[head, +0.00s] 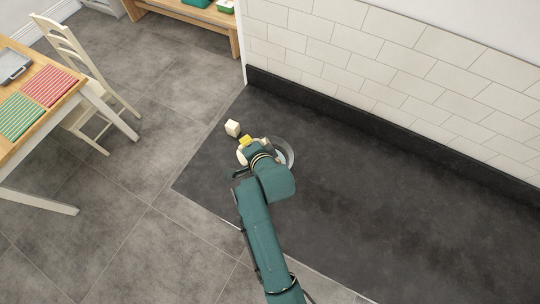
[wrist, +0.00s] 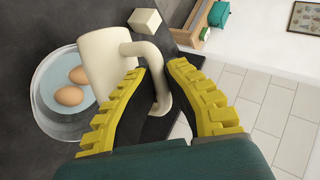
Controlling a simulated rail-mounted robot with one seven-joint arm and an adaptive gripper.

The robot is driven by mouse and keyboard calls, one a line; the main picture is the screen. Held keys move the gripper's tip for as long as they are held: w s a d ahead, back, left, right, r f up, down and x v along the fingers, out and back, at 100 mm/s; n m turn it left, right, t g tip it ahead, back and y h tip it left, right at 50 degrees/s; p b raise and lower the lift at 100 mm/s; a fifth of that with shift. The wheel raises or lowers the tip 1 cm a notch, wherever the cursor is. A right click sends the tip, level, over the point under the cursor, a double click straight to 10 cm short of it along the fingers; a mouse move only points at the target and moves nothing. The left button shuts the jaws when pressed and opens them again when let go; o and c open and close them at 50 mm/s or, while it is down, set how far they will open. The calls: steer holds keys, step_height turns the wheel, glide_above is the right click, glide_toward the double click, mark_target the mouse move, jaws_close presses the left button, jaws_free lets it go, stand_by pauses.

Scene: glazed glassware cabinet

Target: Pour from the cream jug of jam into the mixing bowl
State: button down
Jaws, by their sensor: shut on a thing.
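The cream jug (wrist: 106,62) is in my gripper (wrist: 160,68). The yellow fingers are closed around its handle (wrist: 153,62) in the wrist view. Its mouth and the jam inside are hidden, and I cannot tell its exact tilt. In the head view a small part of the cream jug (head: 242,154) shows beside my wrist. The mixing bowl (wrist: 50,122) is a pale, see-through round bowl with two brown eggs (wrist: 70,96) in bluish contents. It lies just beyond and beside the jug. In the head view the bowl's rim (head: 291,153) shows right of my wrist, partly covered by it.
A small cream block (head: 232,128) stands on the dark worktop (head: 380,200) close to the jug. The worktop right of the bowl is clear. A tiled wall (head: 400,60) runs behind. A table (head: 40,120) and chair (head: 75,60) stand off at the left.

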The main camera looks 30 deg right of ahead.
steer(key=shift+d, duration=0.25)
steer(key=shift+d+r+m+y, duration=0.1)
steer(key=shift+r+m+y, duration=0.1)
steer(key=shift+m+y, duration=0.15)
